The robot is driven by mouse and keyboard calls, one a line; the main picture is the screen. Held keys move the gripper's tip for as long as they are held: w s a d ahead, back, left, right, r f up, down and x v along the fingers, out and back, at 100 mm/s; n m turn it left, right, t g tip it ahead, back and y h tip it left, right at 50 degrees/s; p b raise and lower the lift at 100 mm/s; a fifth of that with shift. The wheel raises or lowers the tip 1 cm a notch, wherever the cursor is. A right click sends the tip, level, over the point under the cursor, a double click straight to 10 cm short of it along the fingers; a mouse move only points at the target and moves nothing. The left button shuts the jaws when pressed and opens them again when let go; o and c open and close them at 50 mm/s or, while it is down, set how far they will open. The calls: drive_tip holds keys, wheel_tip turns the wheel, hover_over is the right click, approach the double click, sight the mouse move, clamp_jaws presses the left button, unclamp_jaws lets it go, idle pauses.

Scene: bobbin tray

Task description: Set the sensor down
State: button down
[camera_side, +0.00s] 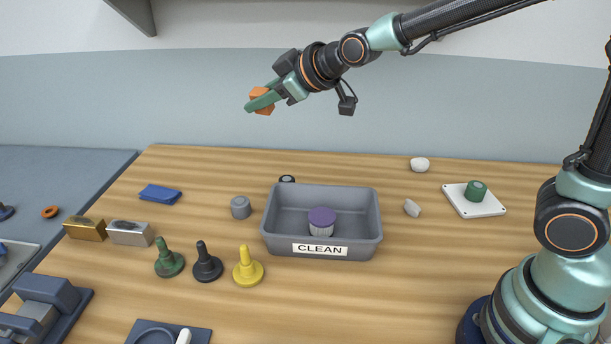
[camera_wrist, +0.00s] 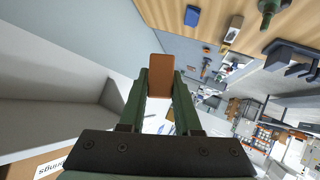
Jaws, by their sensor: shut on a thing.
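My gripper (camera_side: 266,98) is high above the back of the wooden table, at the upper middle of the side view. Its green fingers are shut on an orange-brown block (camera_side: 261,93). In the wrist view the block (camera_wrist: 161,75) sits between the two finger tips of my gripper (camera_wrist: 160,88), with its flat face showing. The block is in the air, well clear of the table. Nothing in view is labelled as a sensor, and the block is the only thing held.
A grey tray marked CLEAN (camera_side: 321,249) holds a purple-topped bobbin (camera_side: 321,220). Green (camera_side: 168,260), black (camera_side: 206,264) and yellow (camera_side: 248,268) pegs stand left of it. A white plate (camera_side: 488,206) bears a green cylinder at right. Table wood right of the tray is mostly clear.

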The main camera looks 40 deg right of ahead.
drive_tip(key=s+d+r+m+h, duration=0.1)
drive_tip(key=s+d, duration=0.1)
drive_tip(key=d, duration=0.4)
drive_tip(key=s+d+r+m+h, duration=0.1)
drive_tip(key=s+d+m, duration=0.1)
drive_tip(key=d, duration=0.5)
drive_tip(key=shift+s+r+h, duration=0.15)
drive_tip(key=shift+s+h, duration=0.1)
drive_tip(key=shift+h, duration=0.15)
drive_tip(key=shift+a, duration=0.1)
drive_tip(key=w+a+n+y, duration=0.1)
drive_tip(key=a, duration=0.2)
drive_tip(key=w+a+f, duration=0.1)
drive_tip(key=a, duration=0.3)
drive_tip(key=w+a+f+n+y, duration=0.1)
drive_tip(key=w+a, duration=0.1)
drive_tip(key=a, duration=0.2)
drive_tip(key=shift+a+f+n+y, duration=0.1)
drive_tip(key=shift+a+n+y, duration=0.1)
drive_tip(key=shift+n+y, duration=0.1)
drive_tip(key=w+a+f+n+y, duration=0.1)
drive_tip(key=a+f+n+y, duration=0.1)
drive_tip(key=a, duration=0.6)
drive_tip(key=n+g+y, duration=0.2)
drive_tip(key=n+y, duration=0.1)
drive_tip(key=n, duration=0.1)
hover_over(168, 301)
wheel_tip(168, 301, down, 7)
drive_tip(key=shift+m, duration=0.3)
